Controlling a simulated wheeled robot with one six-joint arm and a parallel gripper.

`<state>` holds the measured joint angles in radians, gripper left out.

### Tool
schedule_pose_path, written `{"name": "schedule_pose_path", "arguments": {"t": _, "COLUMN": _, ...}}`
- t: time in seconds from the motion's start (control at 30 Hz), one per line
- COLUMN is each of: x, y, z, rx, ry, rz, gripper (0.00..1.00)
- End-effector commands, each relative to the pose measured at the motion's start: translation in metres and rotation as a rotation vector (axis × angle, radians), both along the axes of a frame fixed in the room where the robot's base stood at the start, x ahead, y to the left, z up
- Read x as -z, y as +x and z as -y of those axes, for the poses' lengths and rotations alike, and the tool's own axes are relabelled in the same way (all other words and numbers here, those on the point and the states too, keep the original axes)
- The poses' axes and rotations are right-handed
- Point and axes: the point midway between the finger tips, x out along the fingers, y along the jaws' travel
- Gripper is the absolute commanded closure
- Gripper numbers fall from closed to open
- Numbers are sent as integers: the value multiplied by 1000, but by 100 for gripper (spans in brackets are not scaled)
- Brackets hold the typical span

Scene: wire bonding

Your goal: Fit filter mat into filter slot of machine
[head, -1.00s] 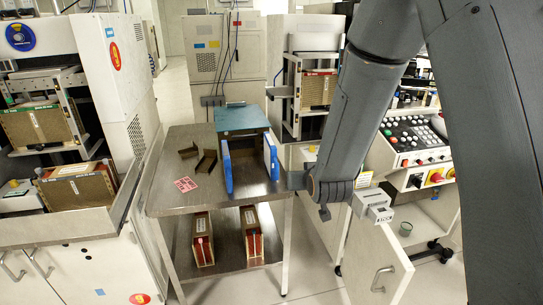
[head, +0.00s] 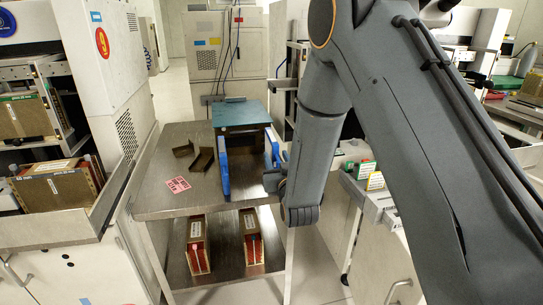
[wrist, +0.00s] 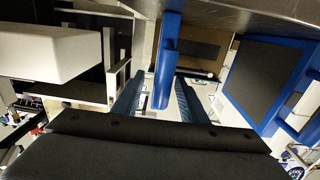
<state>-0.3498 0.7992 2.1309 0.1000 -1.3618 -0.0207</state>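Two blue-edged panels, likely filter mats, stand beside the teal-topped dark box on the metal table: a left one (head: 224,168) and a right one (head: 272,150). In the wrist view, one blue panel shows nearly edge-on (wrist: 166,60), and another has a dark grey face in a blue frame (wrist: 266,82). My gripper (wrist: 158,78) is open, its two dark blue ribbed fingers apart on either side of the edge-on panel. Contact cannot be told. In the head view, my gripper is at the right panel, mostly hidden by my arm. I cannot identify the filter slot.
The metal table (head: 165,204) carries the teal-topped box (head: 241,113), brown brackets (head: 203,160) and a pink label sheet (head: 177,185). Two brown cassettes (head: 196,245) stand on its lower shelf. White machines (head: 118,75) flank it at left. The floor (head: 175,100) behind is open.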

Motion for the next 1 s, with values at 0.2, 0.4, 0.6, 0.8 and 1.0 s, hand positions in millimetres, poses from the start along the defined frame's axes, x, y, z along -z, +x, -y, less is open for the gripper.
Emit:
{"name": "schedule_pose_path", "arguments": {"t": 0.2, "x": 0, "y": 29, "z": -10, "rx": -1, "ry": 0, "rz": 0, "gripper": 61}}
{"name": "schedule_pose_path", "arguments": {"t": 0.4, "x": 1, "y": 45, "z": -14, "rx": -1, "ry": -1, "rz": -2, "gripper": 61}}
{"name": "schedule_pose_path", "arguments": {"t": 0.6, "x": 1, "y": 46, "z": -14, "rx": -1, "ry": -1, "rz": -2, "gripper": 61}}
{"name": "schedule_pose_path", "arguments": {"t": 0.8, "x": 1, "y": 46, "z": -14, "rx": -1, "ry": -1, "rz": -2, "gripper": 90}}
{"name": "schedule_pose_path", "arguments": {"t": 1.0, "x": 0, "y": 46, "z": -14, "rx": -1, "ry": 0, "rz": -1, "gripper": 100}}
